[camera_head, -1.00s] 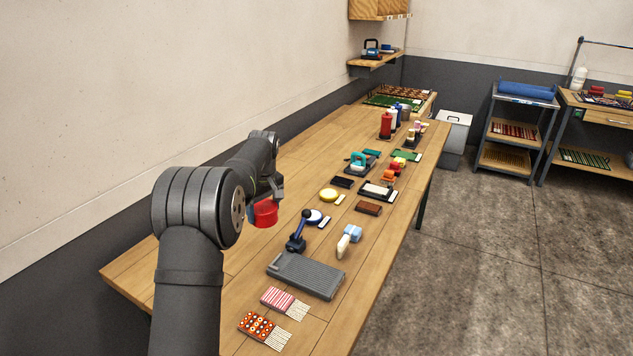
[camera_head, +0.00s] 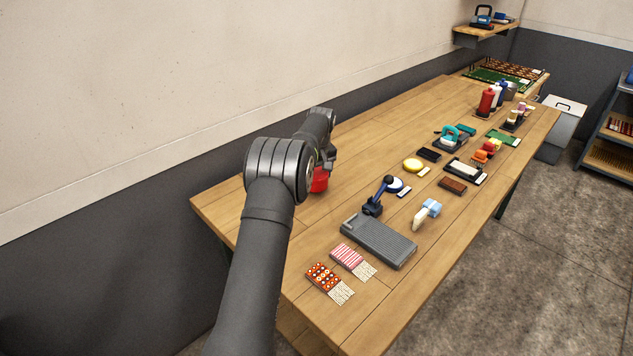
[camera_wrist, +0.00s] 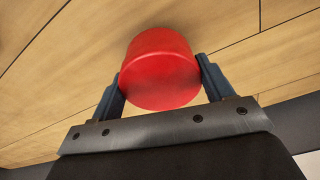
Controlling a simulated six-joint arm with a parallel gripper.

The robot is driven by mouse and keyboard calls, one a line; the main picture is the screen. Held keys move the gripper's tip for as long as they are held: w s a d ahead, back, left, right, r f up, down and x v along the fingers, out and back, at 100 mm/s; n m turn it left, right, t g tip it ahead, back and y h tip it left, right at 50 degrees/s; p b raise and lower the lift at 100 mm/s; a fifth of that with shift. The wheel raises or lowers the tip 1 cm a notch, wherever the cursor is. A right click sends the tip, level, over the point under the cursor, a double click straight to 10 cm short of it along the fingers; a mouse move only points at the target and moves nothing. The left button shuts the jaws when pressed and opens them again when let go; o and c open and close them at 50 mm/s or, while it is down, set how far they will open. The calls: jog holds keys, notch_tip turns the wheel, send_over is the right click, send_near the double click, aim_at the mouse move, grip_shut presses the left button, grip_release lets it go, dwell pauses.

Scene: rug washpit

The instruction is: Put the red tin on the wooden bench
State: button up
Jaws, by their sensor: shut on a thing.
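The red tin (camera_head: 320,181) is a short red cylinder over the near-left part of the wooden bench (camera_head: 365,135), partly hidden by my arm in the head view. My gripper (camera_head: 328,166) is shut on it. In the wrist view, the tin (camera_wrist: 160,68) sits between the two dark fingers of my gripper (camera_wrist: 161,75), with bench planks behind it. I cannot tell whether the tin touches the bench top.
A blue-handled tool (camera_head: 374,203), a white-and-blue disc (camera_head: 394,185) and a grey ribbed tray (camera_head: 378,241) are to the right of the tin. Two patterned rug samples (camera_head: 323,275) (camera_head: 347,256) lie nearer. The bench along the wall looks clear.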

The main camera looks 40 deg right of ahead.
aim_at(319, 175)
jog(key=shift+f, duration=1.3)
jog(key=shift+f, duration=0.1)
jog(key=o, duration=1)
jog(key=shift+f, duration=0.1)
jog(key=r, duration=0.4)
jog(key=s+r, duration=0.1)
jog(key=r, duration=0.7)
jog(key=shift+s+a+r, duration=0.15)
jog(key=shift+s+a, duration=0.05)
jog(key=shift+s, duration=0.05)
